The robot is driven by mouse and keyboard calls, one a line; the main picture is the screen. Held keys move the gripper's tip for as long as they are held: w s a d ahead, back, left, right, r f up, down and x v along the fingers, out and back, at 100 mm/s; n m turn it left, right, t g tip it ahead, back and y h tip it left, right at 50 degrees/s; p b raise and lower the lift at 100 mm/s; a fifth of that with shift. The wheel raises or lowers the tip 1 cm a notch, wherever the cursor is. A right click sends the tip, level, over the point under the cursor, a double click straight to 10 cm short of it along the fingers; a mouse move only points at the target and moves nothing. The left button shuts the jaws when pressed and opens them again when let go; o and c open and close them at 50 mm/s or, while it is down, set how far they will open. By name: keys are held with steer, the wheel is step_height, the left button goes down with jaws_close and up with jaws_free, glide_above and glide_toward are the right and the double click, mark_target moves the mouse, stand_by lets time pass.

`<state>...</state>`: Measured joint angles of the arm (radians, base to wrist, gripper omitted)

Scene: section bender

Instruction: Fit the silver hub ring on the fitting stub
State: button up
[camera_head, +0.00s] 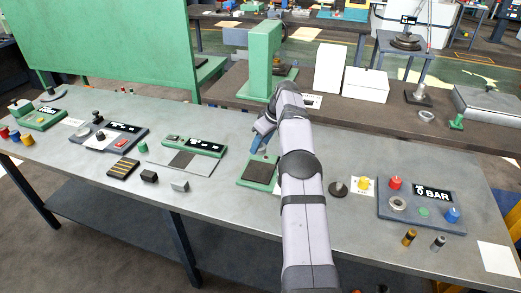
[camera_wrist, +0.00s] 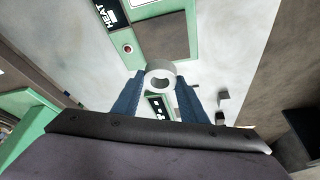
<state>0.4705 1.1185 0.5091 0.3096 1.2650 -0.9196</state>
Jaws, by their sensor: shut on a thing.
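My gripper (camera_wrist: 160,85) is shut on a silver ring (camera_wrist: 160,68), which sits between the tips of its two blue fingers, its hole facing the wrist camera. In the head view my gripper (camera_head: 258,145) is above the grey bench, over a green-edged dark plate (camera_head: 260,173); the ring cannot be made out there.
A panel marked BAR (camera_head: 421,207) with coloured knobs and a grey ring-shaped part stands at right. A yellow knob (camera_head: 363,183) is beside the post. A green machine column (camera_head: 262,62) rises behind my gripper. A black block (camera_head: 149,176) and a grey block (camera_head: 180,185) lie at left front.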

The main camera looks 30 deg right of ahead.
steer(key=s+d+m+h+p, duration=0.2)
steer(key=s+d+m+p, duration=0.35)
steer(key=d, duration=0.85)
steer(key=m+h+p, duration=0.2)
steer(key=m+h, duration=0.1)
steer(key=m, duration=0.4)
glide_above(340, 183)
steer(key=shift+s+a+f+n, duration=0.1)
steer(key=shift+f+n, duration=0.05)
steer(key=shift+f, duration=0.35)
steer(key=shift+s+a+f+n, duration=0.1)
steer(key=shift+f, duration=0.5)
steer(key=shift+f, duration=0.1)
steer(key=shift+f+b, duration=1.5)
steer(key=shift+f, duration=0.6)
steer(key=shift+f+b, duration=1.8)
steer(key=shift+f, duration=0.25)
